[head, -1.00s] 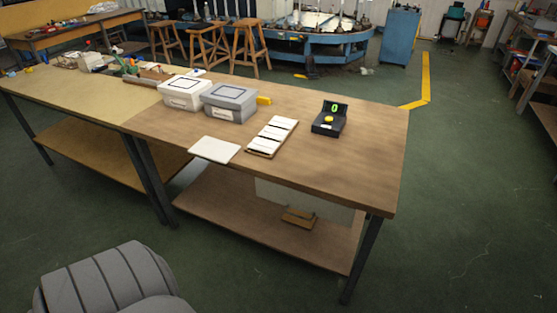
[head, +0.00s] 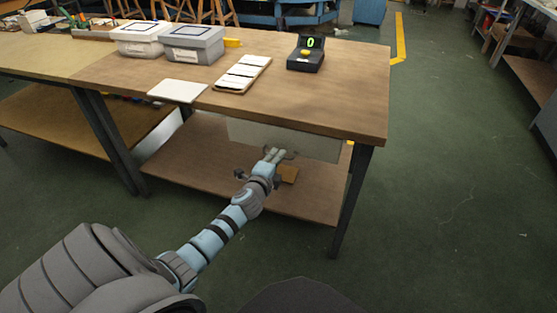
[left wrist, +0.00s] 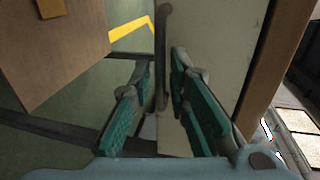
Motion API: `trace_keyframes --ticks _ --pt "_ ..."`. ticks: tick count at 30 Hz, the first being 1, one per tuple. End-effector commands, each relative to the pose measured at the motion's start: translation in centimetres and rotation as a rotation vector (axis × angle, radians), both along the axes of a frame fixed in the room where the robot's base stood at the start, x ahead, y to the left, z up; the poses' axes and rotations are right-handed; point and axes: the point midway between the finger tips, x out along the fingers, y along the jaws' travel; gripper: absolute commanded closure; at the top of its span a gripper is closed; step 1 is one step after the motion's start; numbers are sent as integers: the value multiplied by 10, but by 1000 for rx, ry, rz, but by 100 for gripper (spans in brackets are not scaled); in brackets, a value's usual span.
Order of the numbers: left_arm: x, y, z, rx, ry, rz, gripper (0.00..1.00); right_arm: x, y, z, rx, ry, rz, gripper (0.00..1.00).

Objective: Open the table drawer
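The drawer front (head: 310,145) is a pale panel under the front edge of the wooden table (head: 330,105). No gap shows around it, so it looks shut. In the left wrist view the drawer front (left wrist: 225,50) stands on edge, with a grey bar handle (left wrist: 162,45) along it. My left gripper (head: 275,156) reaches in at the panel's lower edge. Its teal-padded fingers (left wrist: 160,95) are spread apart, with the handle in the space between them. Whether either pad touches the handle cannot be told. My right gripper is not in view.
On the tabletop are a white lidded box (head: 138,40), a grey lidded box (head: 193,46), a white flat board (head: 178,91), a tray of white strips (head: 242,74) and a black device (head: 306,54) reading 0.

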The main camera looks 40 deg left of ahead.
Motion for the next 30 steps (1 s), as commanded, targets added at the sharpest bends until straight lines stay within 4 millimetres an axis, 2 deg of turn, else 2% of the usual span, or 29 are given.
trace_keyframes --ticks 4,13,16,30 --pt "14 4 -4 -3 0 1 84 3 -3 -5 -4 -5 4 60" --pt "17 5 -4 -3 0 -2 84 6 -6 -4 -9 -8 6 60" --pt "17 5 -4 -3 0 -2 100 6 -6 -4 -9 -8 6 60" --pt "15 0 -4 -4 1 -7 100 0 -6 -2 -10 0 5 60"
